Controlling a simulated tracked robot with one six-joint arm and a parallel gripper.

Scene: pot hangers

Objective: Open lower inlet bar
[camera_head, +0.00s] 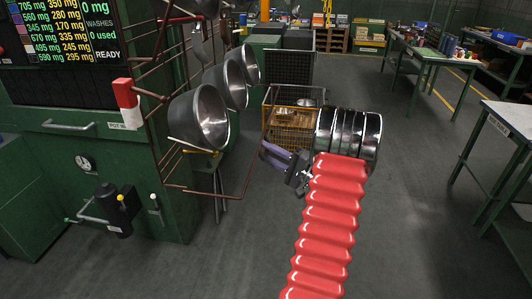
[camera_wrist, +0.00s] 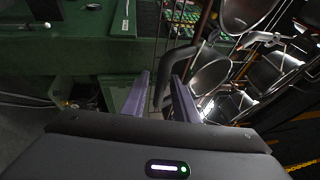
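The lower inlet bar appears to be the brown bent rod (camera_head: 228,197) low on the green machine's right side. It runs out to the right from the machine and then bends up toward my gripper. My gripper (camera_head: 265,149) has purple fingers and is close to the rod's upper right end; contact cannot be told. In the wrist view my gripper (camera_wrist: 158,77) has its two fingers apart. A dark curved bar (camera_wrist: 169,65) shows between and beyond the fingertips, and I cannot tell whether it lies within the gap.
The green machine (camera_head: 98,150) stands at the left with a red-and-white block (camera_head: 126,103) and upper brown rods. Several metal pots (camera_head: 199,118) hang beside it. A yellow wire crate (camera_head: 289,128) stands behind my gripper. Open floor (camera_head: 400,190) lies to the right, before green tables (camera_head: 436,56).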

